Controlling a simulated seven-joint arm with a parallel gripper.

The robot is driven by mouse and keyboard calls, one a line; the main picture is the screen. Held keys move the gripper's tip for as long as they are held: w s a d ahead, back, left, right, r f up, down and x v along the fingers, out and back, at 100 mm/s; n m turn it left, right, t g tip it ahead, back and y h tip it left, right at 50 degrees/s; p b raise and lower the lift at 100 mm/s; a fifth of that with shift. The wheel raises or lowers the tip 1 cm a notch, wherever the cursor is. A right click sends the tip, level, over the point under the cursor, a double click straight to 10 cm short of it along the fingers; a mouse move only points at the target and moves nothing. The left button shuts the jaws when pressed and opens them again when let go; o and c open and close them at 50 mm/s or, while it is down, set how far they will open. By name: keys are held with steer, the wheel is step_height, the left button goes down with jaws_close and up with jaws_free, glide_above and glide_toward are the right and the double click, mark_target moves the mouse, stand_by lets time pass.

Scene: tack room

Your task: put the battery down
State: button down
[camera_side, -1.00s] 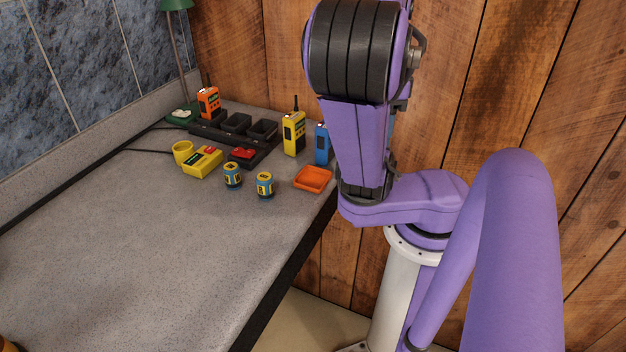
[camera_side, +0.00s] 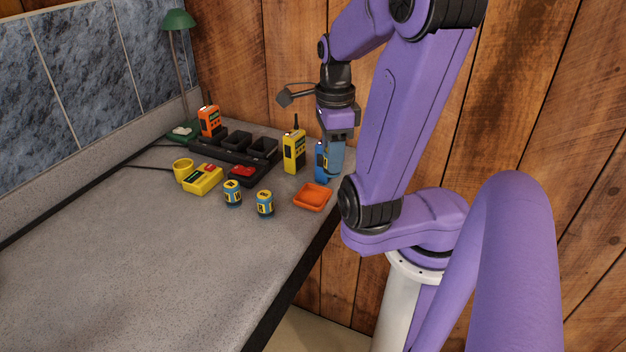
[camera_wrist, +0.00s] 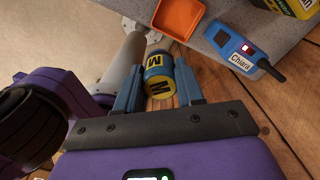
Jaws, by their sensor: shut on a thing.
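My gripper (camera_side: 336,160) is at the table's right end, by the blue radio (camera_side: 320,160). In the wrist view my gripper (camera_wrist: 160,70) is shut on a blue and yellow battery (camera_wrist: 158,82) marked "M". Wood shows behind this battery, beyond the table edge. In the side view I cannot make the held battery out. Two similar batteries stand upright on the table, a left one (camera_side: 232,193) and a right one (camera_side: 265,204). An empty orange tray (camera_side: 313,197) lies near the table edge; the tray (camera_wrist: 179,17) also shows at the top of the wrist view.
A yellow radio (camera_side: 293,150) stands left of the blue radio (camera_wrist: 235,48), labelled "Chiara". A black charger row (camera_side: 236,154) is at the back, with an orange radio (camera_side: 210,121). A yellow box (camera_side: 202,179) and yellow cup (camera_side: 182,169) stand left. The table's front is clear.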

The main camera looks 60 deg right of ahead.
steer(key=w+f, duration=0.3)
steer(key=w+d+f, duration=0.1)
steer(key=f, duration=0.1)
steer(key=shift+w+f, duration=0.15)
steer(key=shift+f, duration=0.1)
steer(key=shift+w+f, duration=0.15)
steer(key=shift+f, duration=1.55)
steer(key=shift+f, duration=0.1)
steer(key=c, duration=0.7)
jaws_free()
